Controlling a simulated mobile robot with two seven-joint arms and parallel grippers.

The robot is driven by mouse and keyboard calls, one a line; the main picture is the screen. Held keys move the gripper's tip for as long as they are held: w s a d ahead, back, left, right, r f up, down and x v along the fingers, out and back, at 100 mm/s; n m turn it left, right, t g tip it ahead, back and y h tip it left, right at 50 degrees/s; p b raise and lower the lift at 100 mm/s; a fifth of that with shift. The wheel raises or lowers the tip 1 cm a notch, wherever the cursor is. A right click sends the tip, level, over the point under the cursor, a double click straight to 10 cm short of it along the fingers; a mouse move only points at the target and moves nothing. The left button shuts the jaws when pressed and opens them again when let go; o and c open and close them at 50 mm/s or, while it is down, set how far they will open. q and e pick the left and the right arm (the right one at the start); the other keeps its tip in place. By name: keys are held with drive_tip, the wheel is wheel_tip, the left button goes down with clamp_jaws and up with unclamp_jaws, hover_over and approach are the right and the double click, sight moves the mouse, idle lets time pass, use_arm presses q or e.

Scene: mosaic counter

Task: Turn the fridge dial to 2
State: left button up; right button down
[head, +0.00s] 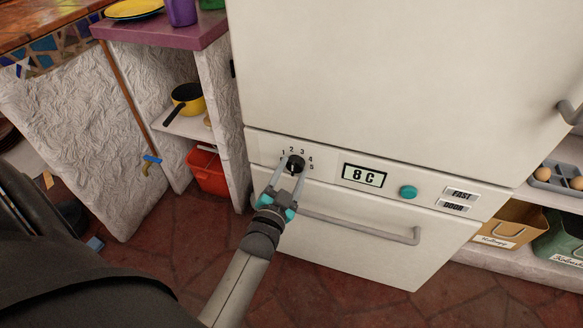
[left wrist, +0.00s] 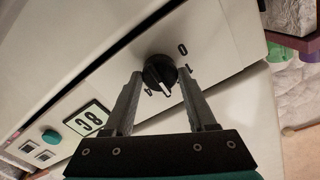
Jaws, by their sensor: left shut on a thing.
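The fridge dial (head: 295,162) is a small black knob on the white fridge's control strip, ringed by digits. It also shows in the left wrist view (left wrist: 158,71), where its white pointer lies between the 1 and the 4, nearer the 4. The digits between those two cannot be read there. My left gripper (head: 292,160) is at the dial, one finger on each side, shut on it. In the left wrist view its fingers (left wrist: 163,80) flank the knob. The display (head: 364,175) reads 8 C. My right gripper is not in view.
A teal button (head: 408,192) and the FAST and DOOR labels sit right of the display. A drawer handle (head: 365,226) runs below the strip. A red bin (head: 208,171) stands left of the fridge. Shelves with baskets (head: 510,223) are at the right.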

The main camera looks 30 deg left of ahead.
use_arm(q)
drive_tip(key=shift+n+p, duration=1)
drive_tip(key=shift+n, duration=1.1)
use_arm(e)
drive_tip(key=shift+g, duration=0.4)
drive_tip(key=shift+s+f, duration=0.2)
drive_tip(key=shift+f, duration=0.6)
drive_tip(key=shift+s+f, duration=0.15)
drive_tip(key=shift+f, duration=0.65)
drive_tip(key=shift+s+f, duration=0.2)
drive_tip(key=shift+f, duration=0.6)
use_arm(q)
drive_tip(key=o, duration=1.4)
drive_tip(key=shift+s, duration=0.1)
drive_tip(key=shift+s, duration=0.25)
drive_tip(key=p+v, duration=0.4)
drive_tip(key=v, duration=1)
drive_tip(key=shift+s, duration=0.2)
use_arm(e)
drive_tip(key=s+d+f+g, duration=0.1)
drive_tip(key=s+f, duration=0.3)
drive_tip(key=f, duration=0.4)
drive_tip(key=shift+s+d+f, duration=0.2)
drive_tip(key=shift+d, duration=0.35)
